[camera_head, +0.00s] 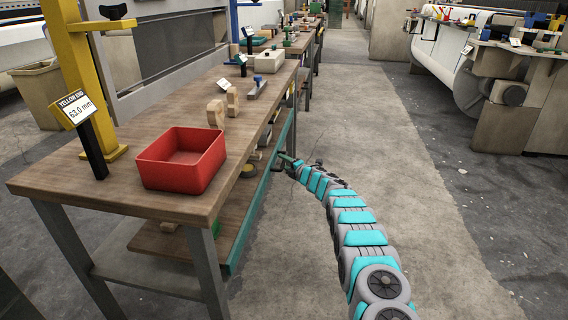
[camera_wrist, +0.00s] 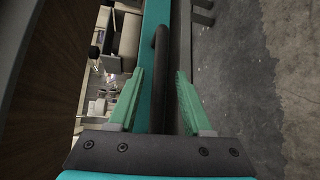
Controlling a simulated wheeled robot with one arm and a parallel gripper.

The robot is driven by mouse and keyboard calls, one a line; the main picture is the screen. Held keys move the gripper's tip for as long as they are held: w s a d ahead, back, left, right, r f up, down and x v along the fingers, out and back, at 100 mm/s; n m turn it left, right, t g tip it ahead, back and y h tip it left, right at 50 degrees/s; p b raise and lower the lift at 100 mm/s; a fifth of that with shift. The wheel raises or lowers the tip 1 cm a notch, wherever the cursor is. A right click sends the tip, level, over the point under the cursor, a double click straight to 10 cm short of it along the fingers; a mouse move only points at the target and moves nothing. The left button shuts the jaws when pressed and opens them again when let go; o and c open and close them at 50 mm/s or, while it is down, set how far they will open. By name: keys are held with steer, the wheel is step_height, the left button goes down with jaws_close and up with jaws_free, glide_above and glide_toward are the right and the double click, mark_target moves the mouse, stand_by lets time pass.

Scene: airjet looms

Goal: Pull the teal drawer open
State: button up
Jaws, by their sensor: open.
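The teal drawer's long front (camera_head: 259,197) runs along the aisle side of the wooden workbench, below its top. In the wrist view the teal front (camera_wrist: 155,14) runs upward through the middle. A dark bar handle (camera_wrist: 161,48) stands on its right face. My gripper (camera_head: 287,160) is at the drawer front in the head view. In the wrist view my gripper (camera_wrist: 159,73) is open, with one green finger on each side of the handle. The handle lies between the fingers, with a visible gap to the right finger. Contact with the left finger cannot be told.
A red bin (camera_head: 180,160) and wooden blocks (camera_head: 217,112) stand on the workbench (camera_head: 120,183). Several items lie behind the teal front. The concrete aisle (camera_head: 390,130) to the right is clear. Looms (camera_head: 460,85) stand beyond it.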

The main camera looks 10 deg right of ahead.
jaws_close()
stand_by(1.4)
